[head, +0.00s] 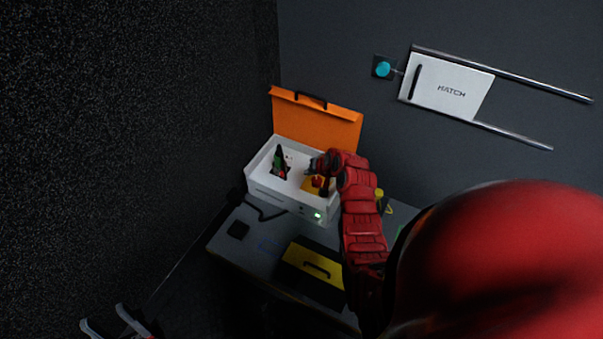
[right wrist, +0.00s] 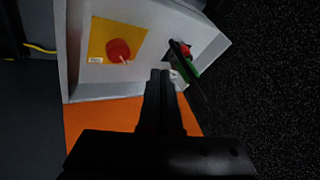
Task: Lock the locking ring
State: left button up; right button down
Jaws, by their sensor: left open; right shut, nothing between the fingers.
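A white box (head: 262,190) with its orange lid (head: 318,123) raised stands on the table. Inside is a yellow plate (right wrist: 98,38) bearing a red round part (right wrist: 118,51), which may be the locking ring; a small pale tab shows at its edge. A green, black and red piece (head: 280,162) stands in the box's left part in the head view. My right gripper (right wrist: 160,74) is shut and empty over the box, between the red part and the green piece in the right wrist view. My left gripper (head: 106,324) is open and empty at the bottom left, well away from the box.
A yellow case (head: 314,262) with a black handle lies in front of the box. A white hatch panel (head: 446,87) on rails and a cyan button (head: 382,69) are on the back wall. A dark wall closes the left.

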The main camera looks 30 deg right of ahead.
jog(key=b+x, duration=0.3)
jog(key=x, duration=0.6)
jog(key=shift+s+b, duration=0.1)
jog(key=shift+b, duration=0.25)
jog(key=w+a+b, duration=0.1)
jog(key=w+a, duration=0.1)
jog(key=w, duration=0.1)
jog(key=shift+a+f, duration=0.1)
jog(key=shift+a, duration=0.3)
jog(key=shift+a, duration=0.1)
